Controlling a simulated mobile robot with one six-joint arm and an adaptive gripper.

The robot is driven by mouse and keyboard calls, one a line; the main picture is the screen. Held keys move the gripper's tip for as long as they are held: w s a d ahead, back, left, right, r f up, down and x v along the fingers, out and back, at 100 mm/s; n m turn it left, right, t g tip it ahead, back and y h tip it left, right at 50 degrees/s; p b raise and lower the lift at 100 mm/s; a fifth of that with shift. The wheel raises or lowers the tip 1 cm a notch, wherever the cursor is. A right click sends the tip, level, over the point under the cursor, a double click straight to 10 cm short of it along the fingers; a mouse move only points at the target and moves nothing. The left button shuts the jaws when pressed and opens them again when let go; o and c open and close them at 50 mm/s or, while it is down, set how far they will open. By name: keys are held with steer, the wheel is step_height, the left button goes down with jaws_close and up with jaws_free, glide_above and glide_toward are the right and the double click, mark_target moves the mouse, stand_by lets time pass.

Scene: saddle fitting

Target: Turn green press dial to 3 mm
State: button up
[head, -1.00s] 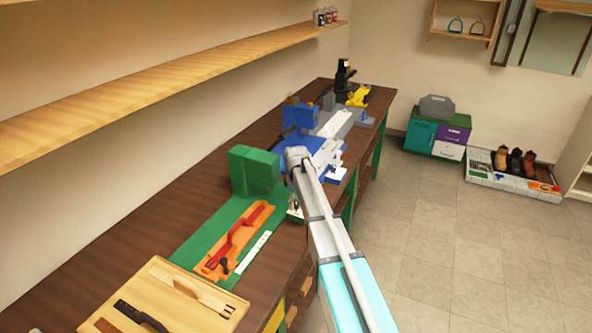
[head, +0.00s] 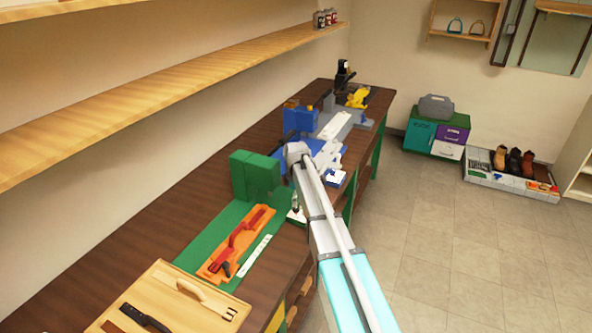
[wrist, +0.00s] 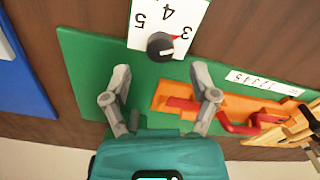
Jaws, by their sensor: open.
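The green press (head: 255,176) stands on its green base on the bench in the head view. In the wrist view its dark round dial (wrist: 160,46) sits by a white scale card (wrist: 150,17) marked 3, 4 and 5. A small red mark shows at the dial's right side, close to the 3. My gripper (wrist: 162,76) is open and empty, its two fingers apart over the green base (wrist: 85,60), with the dial just ahead of the gap between them. In the head view my arm hides the fingers.
An orange fixture (head: 236,243) with a red handled tool and a white numbered strip (head: 254,256) lies beside the press. A wooden tool board (head: 170,300) is nearer. A blue press (head: 300,118) stands farther along the bench.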

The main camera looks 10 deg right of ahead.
step_height(320, 180, up, 10)
steer(key=p, duration=0.9)
steer(key=shift+s, duration=0.1)
stand_by(0.5)
steer(key=s+f+m+b, duration=0.1)
steer(key=s+m, duration=0.6)
steer(key=s, duration=0.7)
steer(key=s+d+f+m+b, duration=0.1)
steer(key=s+m, duration=0.6)
steer(key=s, duration=0.8)
steer(key=shift+d+f, duration=0.3)
